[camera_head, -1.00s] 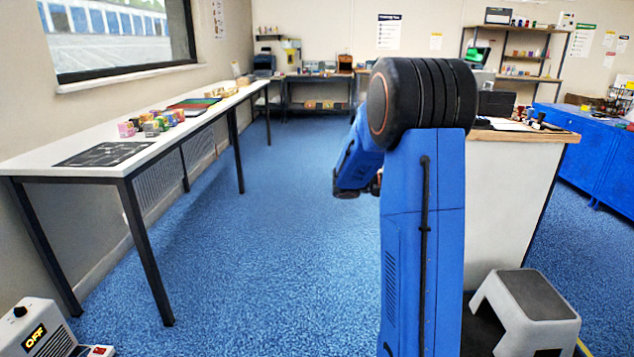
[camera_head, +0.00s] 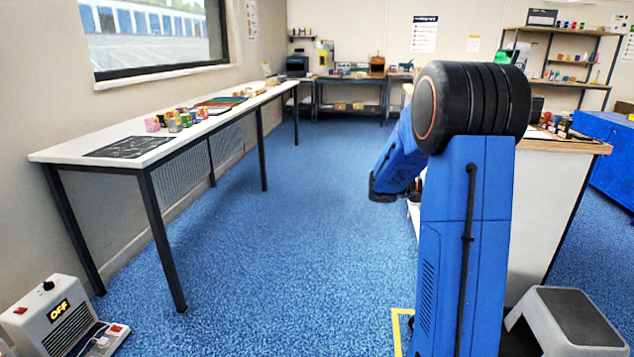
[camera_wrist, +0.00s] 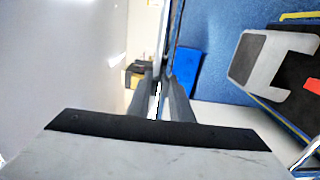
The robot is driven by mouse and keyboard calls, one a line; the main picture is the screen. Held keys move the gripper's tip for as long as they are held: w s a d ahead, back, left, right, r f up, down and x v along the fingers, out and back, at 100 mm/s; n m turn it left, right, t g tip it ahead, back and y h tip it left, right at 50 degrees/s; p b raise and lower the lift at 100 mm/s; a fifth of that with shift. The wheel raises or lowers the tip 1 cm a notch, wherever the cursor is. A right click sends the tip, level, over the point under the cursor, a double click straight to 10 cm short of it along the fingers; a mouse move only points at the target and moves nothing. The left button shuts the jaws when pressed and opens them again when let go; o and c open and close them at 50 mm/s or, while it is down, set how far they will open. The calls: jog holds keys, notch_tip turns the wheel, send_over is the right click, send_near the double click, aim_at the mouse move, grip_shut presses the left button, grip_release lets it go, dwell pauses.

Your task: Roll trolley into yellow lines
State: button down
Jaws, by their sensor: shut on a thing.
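In the wrist view my gripper (camera_wrist: 159,90) has its two grey fingers close together on a thin dark bar (camera_wrist: 171,38), which looks like the trolley's handle. The trolley's body cannot be made out clearly in either view. In the head view my blue arm hides the gripper and what it holds. A corner of the yellow lines (camera_head: 397,325) shows on the blue floor at the bottom, just left of my arm, which covers the rest. A yellow strip also shows at the upper right of the wrist view (camera_wrist: 300,16).
A grey step stool (camera_head: 572,318) stands at the bottom right, close to my arm. A counter (camera_head: 545,205) is behind the arm at right. A long white table (camera_head: 70,153) runs along the left wall. A switch box marked OFF (camera_head: 48,312) is at lower left. Blue floor between is clear.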

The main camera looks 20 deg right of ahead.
jog(key=shift+w+a+f, duration=0.15)
jog(key=shift+w, duration=0.05)
jog(key=c, duration=1.5)
grip_release()
jog(key=v, duration=1.2)
jog(key=s+a+f+n+t+y, duration=0.35)
jog(key=s+a+t+y, duration=0.35)
jog(key=s+a, duration=0.8)
jog(key=s+a+f+n+t+y, duration=0.1)
jog(key=s+a+t+y, duration=0.1)
jog(key=a, duration=0.4)
jog(key=s+a+f+n+t+y, duration=0.1)
jog(key=s+a+f+t+y, duration=0.1)
jog(key=a, duration=0.4)
jog(key=s+a+f+n+t+y, duration=0.1)
jog(key=s+a+t+y, duration=0.2)
jog(key=a, duration=0.3)
jog(key=shift+s+f+y, duration=0.35)
jog(key=shift+s+y, duration=0.25)
jog(key=shift+s, duration=0.15)
